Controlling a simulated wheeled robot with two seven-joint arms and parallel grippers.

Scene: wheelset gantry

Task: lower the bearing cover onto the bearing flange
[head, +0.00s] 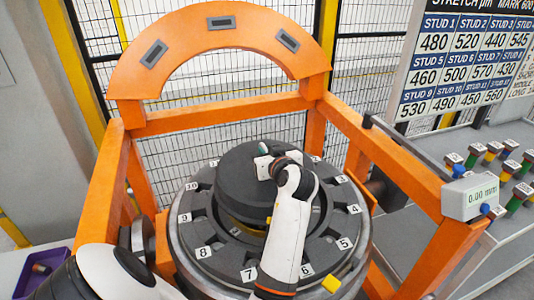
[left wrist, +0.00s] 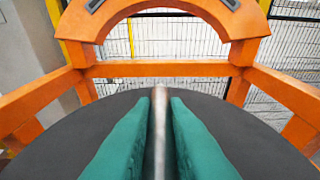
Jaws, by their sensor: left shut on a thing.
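The bearing cover (head: 232,172) is a dark grey round disc over the middle of the bearing flange (head: 203,235), a dark ring with numbered tags. Brass-coloured metal shows under the cover's near edge; I cannot tell how large the gap is. My left gripper (head: 268,166) is above the cover. In the left wrist view the teal fingers of my left gripper (left wrist: 160,110) are shut on a thin grey upright handle of the cover (left wrist: 240,120). My left forearm hides the right near part of the flange. My right gripper is not in view.
An orange gantry frame (head: 112,190) with an arch (head: 220,22) surrounds the flange. A display reading 0.00 mm (head: 470,197) sits at the right. Several coloured studs (head: 490,150) stand on the grey bench under a number board (head: 465,60). A purple bin (head: 40,268) is at the lower left.

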